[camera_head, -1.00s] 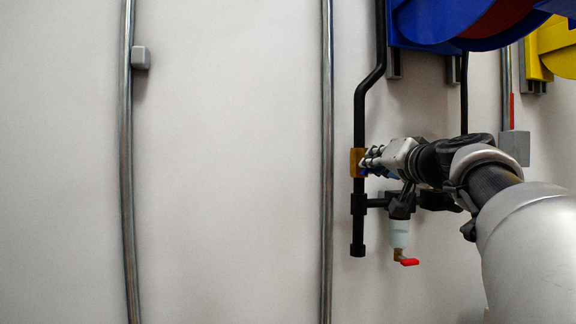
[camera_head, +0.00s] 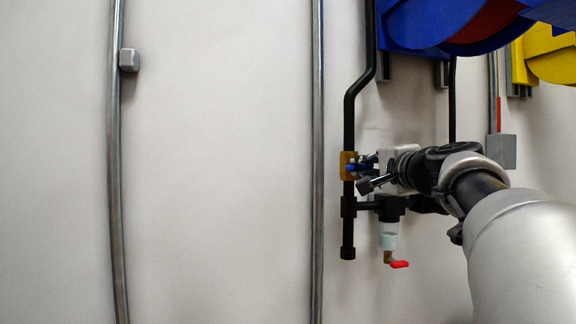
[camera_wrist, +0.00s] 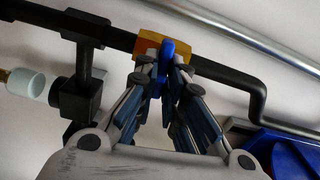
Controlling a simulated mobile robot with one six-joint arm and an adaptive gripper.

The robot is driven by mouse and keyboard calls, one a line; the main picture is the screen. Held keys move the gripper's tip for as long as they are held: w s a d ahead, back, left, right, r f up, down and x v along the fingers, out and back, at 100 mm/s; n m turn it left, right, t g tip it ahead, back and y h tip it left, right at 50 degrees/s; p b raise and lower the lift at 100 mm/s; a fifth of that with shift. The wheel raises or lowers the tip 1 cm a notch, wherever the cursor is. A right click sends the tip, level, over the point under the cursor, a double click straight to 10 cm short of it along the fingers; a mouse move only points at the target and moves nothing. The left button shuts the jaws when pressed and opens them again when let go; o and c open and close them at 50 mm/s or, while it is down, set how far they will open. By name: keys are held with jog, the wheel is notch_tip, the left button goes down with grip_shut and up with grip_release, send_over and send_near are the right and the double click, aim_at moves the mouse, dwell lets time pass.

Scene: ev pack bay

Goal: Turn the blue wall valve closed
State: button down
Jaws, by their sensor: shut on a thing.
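The blue valve handle (camera_wrist: 166,60) sits on a brass-coloured valve body (camera_wrist: 192,62) on a black pipe in the wrist view. My gripper (camera_wrist: 164,72) is shut on the blue handle, one finger on each side. The handle stands across the line of the pipe in the wrist view. In the head view the brass valve body (camera_head: 347,165) shows on the black vertical pipe. My gripper (camera_head: 364,169) reaches it from the right and hides part of the handle.
A filter bowl (camera_head: 388,236) with a red-handled drain cock (camera_head: 398,264) hangs just below my gripper. A blue reel (camera_head: 425,22) and a yellow reel (camera_head: 555,55) are above right. Grey conduits (camera_head: 317,120) run up the bare wall to the left.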

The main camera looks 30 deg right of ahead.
jog(key=shift+m, duration=0.7)
jog(key=c, duration=1.7)
grip_release()
jog(key=v, duration=0.7)
jog(key=shift+s, duration=0.25)
